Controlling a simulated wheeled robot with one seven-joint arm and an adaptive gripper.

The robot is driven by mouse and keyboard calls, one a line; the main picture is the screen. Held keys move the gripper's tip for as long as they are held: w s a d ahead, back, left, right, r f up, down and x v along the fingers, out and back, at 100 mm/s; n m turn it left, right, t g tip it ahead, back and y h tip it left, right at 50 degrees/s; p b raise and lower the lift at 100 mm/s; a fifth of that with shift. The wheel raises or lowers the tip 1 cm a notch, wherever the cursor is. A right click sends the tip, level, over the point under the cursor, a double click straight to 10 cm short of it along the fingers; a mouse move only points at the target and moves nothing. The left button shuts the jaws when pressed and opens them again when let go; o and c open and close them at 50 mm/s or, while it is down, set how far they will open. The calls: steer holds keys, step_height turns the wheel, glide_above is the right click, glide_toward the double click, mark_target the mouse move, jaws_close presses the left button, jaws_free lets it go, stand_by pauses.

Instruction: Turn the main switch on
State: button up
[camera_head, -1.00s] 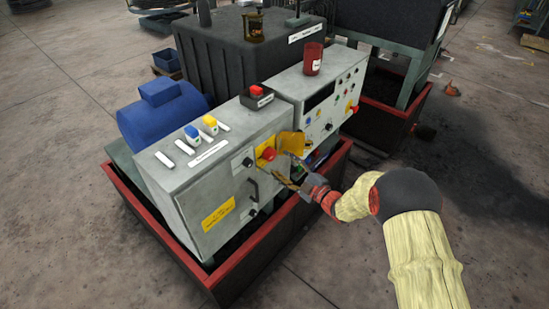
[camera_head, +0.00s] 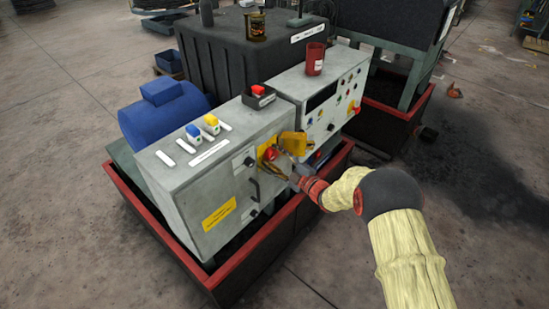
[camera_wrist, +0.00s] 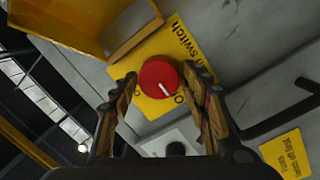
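The main switch is a round red knob (camera_wrist: 158,80) with a white pointer line, on a yellow plate (camera_wrist: 181,42) marked "switch". In the head view the red knob (camera_head: 270,153) is on the front of the grey cabinet (camera_head: 190,200). My gripper (camera_wrist: 162,92) is open, with one finger on each side of the knob. The right finger is very near the knob's edge; I cannot tell whether it touches. A gap shows between the left finger and the knob. In the head view my gripper (camera_head: 279,161) is right at the switch and partly hides it.
A yellow cover (camera_head: 294,143) stands open beside the switch; it shows at the upper left in the wrist view (camera_wrist: 70,22). A black handle (camera_wrist: 280,120) is to the right of the knob there. A control panel (camera_head: 330,100) with several buttons stands beyond. A red-rimmed tray (camera_head: 245,268) surrounds the cabinet's base.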

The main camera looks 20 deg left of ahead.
steer(key=c, duration=0.8)
steer(key=shift+m, duration=0.4)
steer(key=m+p, duration=0.1)
steer(key=m, duration=0.1)
steer(key=shift+r+m+g, duration=0.1)
steer(key=shift+m+g, duration=0.2)
steer(key=shift+m, duration=0.1)
steer(key=m+p, duration=0.1)
steer(key=m, duration=0.2)
steer(key=shift+m+p, duration=0.3)
steer(key=m+p, duration=0.1)
steer(key=m, duration=0.1)
steer(key=m+g+p, duration=0.1)
steer(key=m, duration=0.1)
steer(key=shift+w+d+r+m+h+p, duration=0.1)
steer(key=shift+w+r+m+h+p, duration=0.05)
steer(key=shift+m+h+p, duration=0.2)
steer(key=m+p, duration=0.2)
steer(key=m, duration=0.2)
steer(key=shift+w+m+g, duration=0.1)
steer(key=shift+m+g, duration=0.15)
steer(key=shift+g, duration=0.05)
steer(key=shift+p, duration=0.3)
